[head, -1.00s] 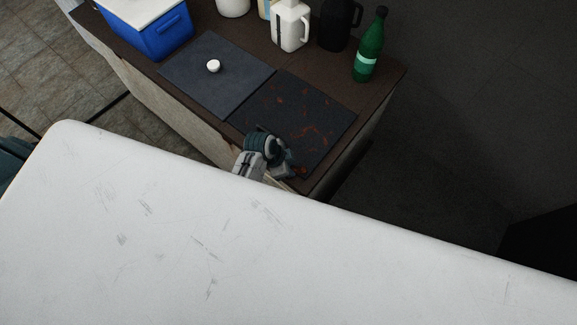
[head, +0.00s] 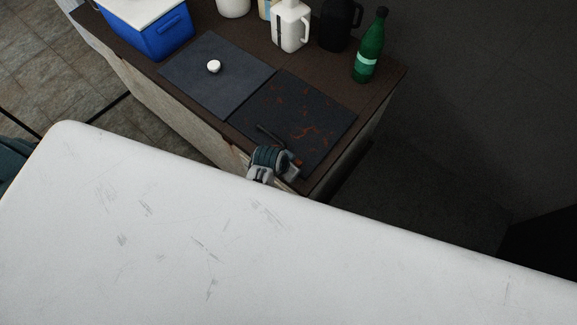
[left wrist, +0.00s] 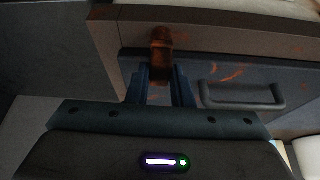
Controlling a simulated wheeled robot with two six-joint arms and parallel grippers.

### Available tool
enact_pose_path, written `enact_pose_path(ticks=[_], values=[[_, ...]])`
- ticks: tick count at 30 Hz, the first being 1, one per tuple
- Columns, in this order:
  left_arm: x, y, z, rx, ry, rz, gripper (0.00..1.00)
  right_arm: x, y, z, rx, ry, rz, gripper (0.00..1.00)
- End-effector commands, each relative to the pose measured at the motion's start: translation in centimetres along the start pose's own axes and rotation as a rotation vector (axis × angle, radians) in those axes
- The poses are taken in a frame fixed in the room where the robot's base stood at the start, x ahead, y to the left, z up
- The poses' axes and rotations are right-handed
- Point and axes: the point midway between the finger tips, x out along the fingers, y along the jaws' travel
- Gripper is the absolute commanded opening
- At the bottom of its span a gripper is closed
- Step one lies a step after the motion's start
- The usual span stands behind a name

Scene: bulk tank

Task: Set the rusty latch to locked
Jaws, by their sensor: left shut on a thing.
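The rusty latch (left wrist: 161,45) is a small orange-brown piece at the edge of the dark rust-streaked panel (left wrist: 225,78) in the left wrist view. In the head view a bit of it (head: 298,162) shows at the panel's near corner. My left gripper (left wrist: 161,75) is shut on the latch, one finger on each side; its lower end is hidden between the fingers. In the head view my left gripper (head: 290,166) is at that same corner, mostly covered by its own wrist. The latch's exact setting cannot be told. My right gripper is not in view.
A dark bar handle (left wrist: 242,96) is on the streaked panel, right of my fingers. Beside that panel lies a plain grey panel (head: 205,85) with a white knob (head: 213,66). A green bottle (head: 369,48), white jug (head: 290,27) and blue cooler (head: 160,38) stand farther back.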

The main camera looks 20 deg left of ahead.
Motion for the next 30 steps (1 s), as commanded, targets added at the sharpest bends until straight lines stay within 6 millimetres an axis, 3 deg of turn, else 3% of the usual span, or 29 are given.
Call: enact_pose_path(ticks=[14, 15, 18, 26, 30], values=[[-0.04, -0.03, -0.06, -0.012, 0.001, -0.006, 0.0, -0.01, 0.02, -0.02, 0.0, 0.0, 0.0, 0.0], [-0.04, -0.03, -0.06, -0.012, 0.001, -0.006, 0.26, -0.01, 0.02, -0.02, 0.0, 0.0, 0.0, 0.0], [-0.04, -0.03, -0.05, -0.012, 0.001, -0.006, 0.42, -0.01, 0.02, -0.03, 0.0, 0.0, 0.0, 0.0], [-0.06, -0.01, -0.02, -0.011, 0.0, -0.005, 0.42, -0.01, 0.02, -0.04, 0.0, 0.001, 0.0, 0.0], [-0.97, 0.0, -0.04, -0.012, 0.002, -0.006, 0.42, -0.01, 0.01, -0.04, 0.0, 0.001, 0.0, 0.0]])
